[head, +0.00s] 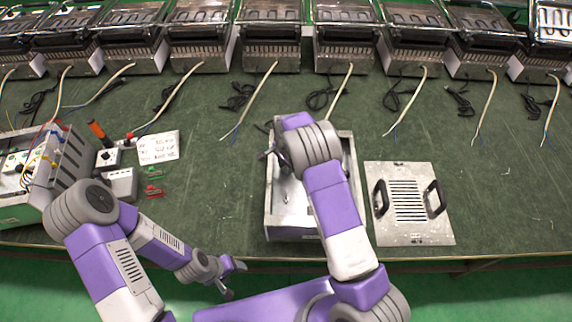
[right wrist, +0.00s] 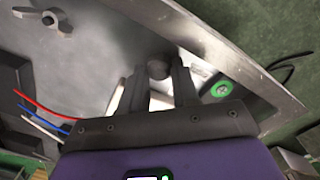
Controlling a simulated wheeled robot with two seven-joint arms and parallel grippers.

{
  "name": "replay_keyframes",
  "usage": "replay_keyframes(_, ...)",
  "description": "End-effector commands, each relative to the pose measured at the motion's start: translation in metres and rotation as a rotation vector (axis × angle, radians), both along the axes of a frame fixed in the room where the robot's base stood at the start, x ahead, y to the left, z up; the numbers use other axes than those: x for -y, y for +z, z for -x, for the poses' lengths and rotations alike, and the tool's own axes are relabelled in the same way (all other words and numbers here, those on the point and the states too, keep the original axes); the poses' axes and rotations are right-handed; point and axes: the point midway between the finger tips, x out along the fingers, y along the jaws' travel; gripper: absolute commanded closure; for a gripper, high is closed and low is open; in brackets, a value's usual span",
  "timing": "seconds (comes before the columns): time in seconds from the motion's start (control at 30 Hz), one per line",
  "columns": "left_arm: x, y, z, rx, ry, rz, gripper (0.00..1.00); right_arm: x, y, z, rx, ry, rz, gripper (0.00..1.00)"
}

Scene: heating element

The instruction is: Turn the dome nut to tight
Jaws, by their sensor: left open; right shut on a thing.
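The dome nut (right wrist: 158,69) is a dark rounded knob on the metal wall of the open box in the right wrist view. My right gripper (right wrist: 158,76) has its two fingers on either side of it and is shut on it. The fingers hide part of the nut, and its tightness cannot be told. In the head view the open metal box (head: 270,215) stands near the table's front edge, and my right arm covers much of it. The nut is not clear there. My left gripper (head: 233,280) is open and empty, low in front of the table edge.
A wing nut (right wrist: 55,20) and a green-ringed round part (right wrist: 222,88) are near my right gripper. A metal panel with two black handles (head: 408,225) lies right of the box. A wired control box (head: 50,165) stands left. Several heater units line the back.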

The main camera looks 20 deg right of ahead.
Motion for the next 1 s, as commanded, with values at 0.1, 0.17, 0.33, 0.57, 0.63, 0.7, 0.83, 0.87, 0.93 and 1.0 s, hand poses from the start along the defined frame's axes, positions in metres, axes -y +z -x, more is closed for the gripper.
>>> replay_keyframes(0.1, 0.000, 0.000, 0.000, 0.000, 0.000, 0.000, 0.38, 0.000, 0.000, 0.000, 0.002, -0.009, -0.001, 1.00)
replay_keyframes(0.17, 0.000, 0.000, 0.000, 0.000, 0.000, 0.000, 0.38, 0.000, 0.000, 0.000, 0.002, -0.010, -0.001, 1.00)
replay_keyframes(0.33, 0.000, 0.000, 0.000, 0.000, 0.000, 0.000, 0.38, 0.000, 0.000, 0.000, 0.002, -0.009, -0.001, 1.00)
replay_keyframes(0.57, 0.000, 0.000, 0.000, 0.000, 0.000, 0.000, 0.38, 0.000, 0.000, 0.000, 0.001, -0.008, 0.000, 0.50)
replay_keyframes(0.63, 0.000, 0.000, 0.000, 0.000, 0.000, 0.000, 0.38, 0.000, 0.000, 0.000, 0.001, -0.008, 0.000, 0.44)
replay_keyframes(0.7, 0.000, 0.000, 0.000, 0.000, 0.000, 0.000, 0.38, 0.000, 0.000, 0.000, 0.001, -0.008, 0.000, 0.44)
replay_keyframes(0.83, 0.000, 0.000, 0.000, 0.000, 0.000, 0.000, 0.38, 0.000, 0.000, 0.000, 0.001, -0.008, 0.000, 0.44)
replay_keyframes(0.87, 0.000, 0.000, 0.000, 0.000, 0.000, 0.000, 0.38, 0.000, 0.001, 0.000, 0.001, -0.008, 0.000, 0.44)
replay_keyframes(0.93, 0.000, 0.001, 0.000, 0.000, 0.000, 0.000, 0.38, 0.000, 0.004, 0.000, 0.002, -0.008, -0.001, 0.44)
replay_keyframes(1.0, 0.000, 0.003, 0.000, 0.000, 0.000, 0.000, 0.38, 0.000, 0.012, -0.001, 0.003, -0.007, 0.000, 0.44)
